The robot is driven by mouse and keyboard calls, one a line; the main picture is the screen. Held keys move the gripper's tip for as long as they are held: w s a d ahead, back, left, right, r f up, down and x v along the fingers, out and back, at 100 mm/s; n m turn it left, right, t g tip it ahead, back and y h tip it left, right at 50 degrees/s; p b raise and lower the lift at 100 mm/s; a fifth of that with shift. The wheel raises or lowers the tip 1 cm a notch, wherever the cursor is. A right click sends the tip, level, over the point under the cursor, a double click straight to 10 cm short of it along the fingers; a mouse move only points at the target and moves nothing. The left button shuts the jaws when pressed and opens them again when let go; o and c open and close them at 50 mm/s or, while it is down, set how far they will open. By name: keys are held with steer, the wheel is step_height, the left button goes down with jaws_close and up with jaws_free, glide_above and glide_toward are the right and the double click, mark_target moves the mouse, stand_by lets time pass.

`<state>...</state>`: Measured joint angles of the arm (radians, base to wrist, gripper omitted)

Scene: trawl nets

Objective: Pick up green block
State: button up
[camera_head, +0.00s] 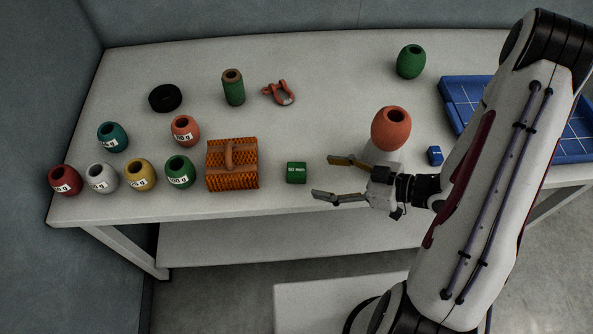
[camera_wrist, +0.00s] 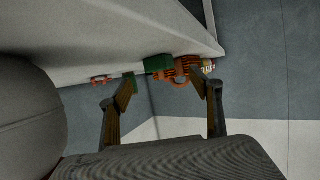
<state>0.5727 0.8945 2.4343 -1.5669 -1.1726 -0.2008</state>
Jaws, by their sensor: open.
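The green block (camera_head: 296,173) is a small dark green cube with a pale label. It sits on the white table, just right of the orange woven basket-like item. My gripper (camera_head: 333,177) is open and empty, a little to the right of the block, with its fingers pointing left toward it. In the wrist view the green block (camera_wrist: 158,64) shows ahead, between the two spread fingers of my gripper (camera_wrist: 163,92). No finger touches the block.
The orange basket-like item (camera_head: 232,166) stands close left of the block. Several labelled floats, such as the green one (camera_head: 180,172), stand further left. A large orange float (camera_head: 391,128) and a small blue block (camera_head: 435,156) are near my wrist.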

mark_target(303, 172)
steer(key=shift+a, duration=0.15)
steer(key=shift+x, duration=1.2)
steer(key=shift+r+x, duration=0.15)
steer(key=shift+x, duration=1.15)
steer(key=shift+r+x, duration=0.1)
steer(key=shift+x, duration=1.2)
steer(key=shift+w, duration=0.1)
steer(key=c, duration=1.2)
